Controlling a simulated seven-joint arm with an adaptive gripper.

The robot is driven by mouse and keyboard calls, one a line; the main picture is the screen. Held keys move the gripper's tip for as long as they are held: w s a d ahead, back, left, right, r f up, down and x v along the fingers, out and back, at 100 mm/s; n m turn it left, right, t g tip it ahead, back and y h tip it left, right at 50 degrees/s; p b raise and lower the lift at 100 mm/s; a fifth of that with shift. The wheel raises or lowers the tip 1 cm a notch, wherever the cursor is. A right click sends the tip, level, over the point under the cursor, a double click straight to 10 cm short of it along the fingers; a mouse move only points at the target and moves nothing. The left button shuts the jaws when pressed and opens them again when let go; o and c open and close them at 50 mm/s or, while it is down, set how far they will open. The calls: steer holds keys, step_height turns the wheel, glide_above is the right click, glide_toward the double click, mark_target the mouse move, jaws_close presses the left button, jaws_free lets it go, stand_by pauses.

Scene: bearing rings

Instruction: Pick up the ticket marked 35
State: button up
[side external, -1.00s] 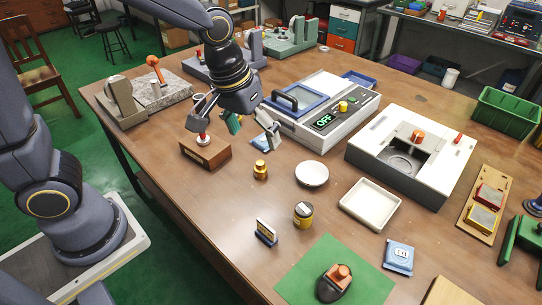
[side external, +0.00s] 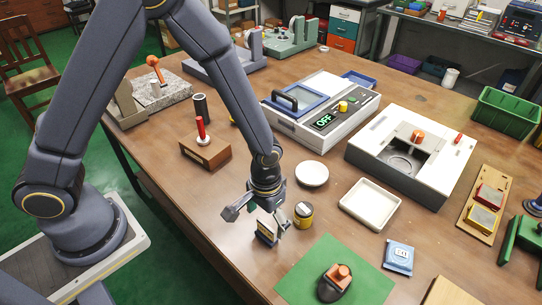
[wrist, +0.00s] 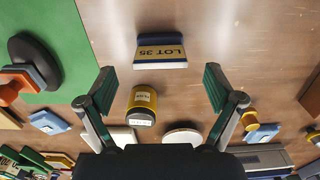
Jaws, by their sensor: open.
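The ticket (wrist: 161,52) is a small cream card lettered LOT 35 in a dark blue holder, standing on the brown table in the wrist view. In the side external view the ticket (side external: 266,233) is partly covered by my gripper (side external: 256,217), which hangs just above and around it. In the wrist view my gripper (wrist: 159,82) is open and empty, with its green-padded fingers wide apart. The ticket lies beyond the fingertips, roughly centred between them, and I see no contact.
A yellow-and-black tin (side external: 303,214) stands close to the right of the ticket. A green mat (side external: 300,281) with a dark-based, orange-knobbed tool (side external: 335,284) lies in front to the right. A white dish (side external: 312,174) and a square tray (side external: 369,204) are behind. Bare table lies left of the ticket.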

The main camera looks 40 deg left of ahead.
mark_target(266, 225)
step_height(266, 225, down, 5)
steer(key=shift+s+f, duration=0.1)
steer(key=shift+f, duration=0.1)
steer(key=c, duration=1.3)
steer(key=shift+r, duration=0.15)
